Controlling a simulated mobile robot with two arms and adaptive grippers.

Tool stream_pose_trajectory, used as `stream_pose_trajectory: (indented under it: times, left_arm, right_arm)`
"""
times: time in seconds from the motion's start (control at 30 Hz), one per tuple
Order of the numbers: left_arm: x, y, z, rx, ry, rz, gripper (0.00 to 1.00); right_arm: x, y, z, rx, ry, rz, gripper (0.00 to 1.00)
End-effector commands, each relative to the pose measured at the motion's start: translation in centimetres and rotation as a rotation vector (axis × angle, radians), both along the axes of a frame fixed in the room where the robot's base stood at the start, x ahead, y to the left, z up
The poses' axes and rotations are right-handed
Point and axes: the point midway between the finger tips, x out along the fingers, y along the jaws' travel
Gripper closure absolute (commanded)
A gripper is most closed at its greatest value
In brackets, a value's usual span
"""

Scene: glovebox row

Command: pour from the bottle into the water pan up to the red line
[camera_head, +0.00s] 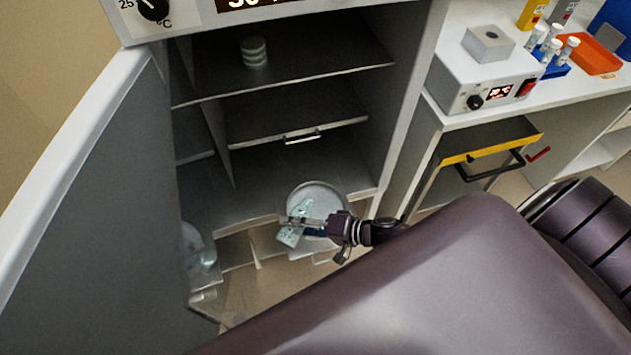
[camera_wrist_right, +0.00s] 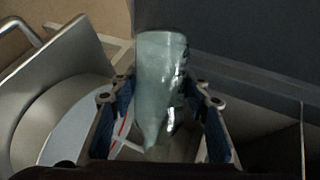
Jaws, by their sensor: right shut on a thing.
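The bottle (camera_head: 290,235) is pale, blue-green and see-through. My right gripper (camera_head: 308,226) is shut on it, low at the front of the open cabinet. In the right wrist view the bottle (camera_wrist_right: 161,75) stands between the two blue-padded fingers (camera_wrist_right: 160,110) and looks tilted. The round grey water pan (camera_head: 318,190) is right behind the bottle and partly covered by it and the gripper. In the right wrist view the pan (camera_wrist_right: 62,92) is at left, and a short red line (camera_wrist_right: 122,128) shows beside the left finger. The water level cannot be made out. My left gripper is not in view.
The cabinet door (camera_head: 80,225) stands open at left. Shelves (camera_head: 290,85) lie above the pan, the top one with a stack of dishes (camera_head: 254,52). A bench with a heater block (camera_head: 480,75) is at right.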

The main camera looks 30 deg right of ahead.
Motion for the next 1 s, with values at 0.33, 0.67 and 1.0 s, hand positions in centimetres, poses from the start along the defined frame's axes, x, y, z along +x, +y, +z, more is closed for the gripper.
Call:
stream_pose_trajectory:
  times: [0.33,0.67,1.0]
  left_arm:
    - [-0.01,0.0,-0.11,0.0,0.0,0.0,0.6]
    - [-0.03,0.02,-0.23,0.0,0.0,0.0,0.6]
    - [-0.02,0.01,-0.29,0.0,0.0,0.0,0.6]
  right_arm:
    - [0.26,-0.23,0.09,0.024,0.01,0.001,0.94]
    - [0.35,-0.4,0.05,0.04,0.02,0.001,0.94]
    - [0.43,-0.59,0.06,0.057,0.029,0.0,0.94]
